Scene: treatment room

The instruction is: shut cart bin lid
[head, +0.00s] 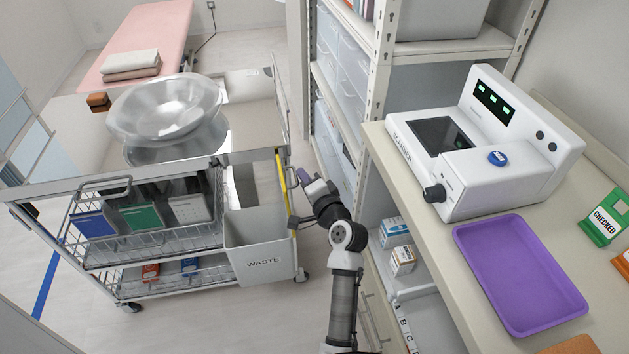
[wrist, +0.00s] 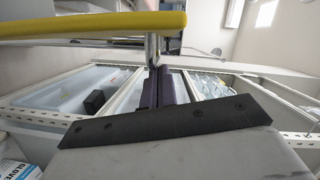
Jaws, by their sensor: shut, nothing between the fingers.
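The white bin marked WASTE (head: 262,255) hangs on the right end of the steel cart. Its top looks open, with part of the pale inside showing. A yellow bar (head: 281,170) runs along the bin's right side; I cannot tell whether it belongs to the lid, and no lid panel shows clearly. My gripper (head: 303,177) is shut and empty just right of the bar. In the wrist view the dark purple fingers (wrist: 158,82) point toward a metal post below the yellow bar (wrist: 90,23). I cannot tell whether they touch it.
The cart (head: 150,170) carries steel bowls (head: 165,105) and wire baskets of boxes. Shelving with clear drawers (head: 340,55) stands close right of my gripper. A counter (head: 420,215) with a white scanner (head: 490,150) and purple tray (head: 520,273) fills the right. Floor shows left of my arm.

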